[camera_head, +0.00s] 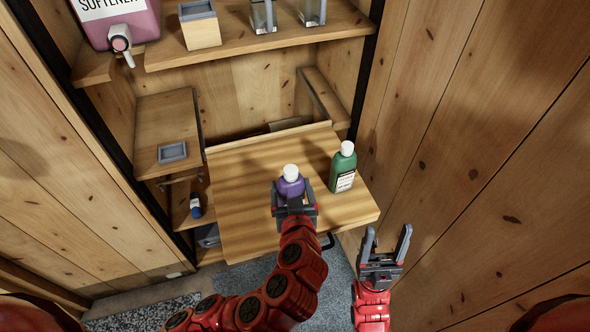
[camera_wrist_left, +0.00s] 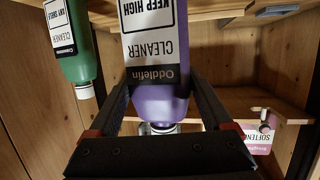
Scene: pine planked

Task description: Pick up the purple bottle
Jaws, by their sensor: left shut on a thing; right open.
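The purple bottle (camera_head: 291,183) has a white cap and stands upright over the wooden fold-out board (camera_head: 245,225). My left gripper (camera_head: 292,194) is shut on the bottle, one finger on each side. In the left wrist view the purple bottle (camera_wrist_left: 160,105) shows upside down between the fingers, with its white "CLEANER" label. I cannot tell whether its base touches the board. My right gripper (camera_head: 387,240) is open and empty, to the right of the board's front corner.
A green bottle (camera_head: 343,170) stands on the board, right of the purple one. A small blue bottle (camera_head: 196,206) is on a lower shelf at left. The upper shelf (camera_head: 240,48) holds a pink softener container (camera_head: 121,25), a wooden box (camera_head: 200,30) and glass jars (camera_head: 263,15).

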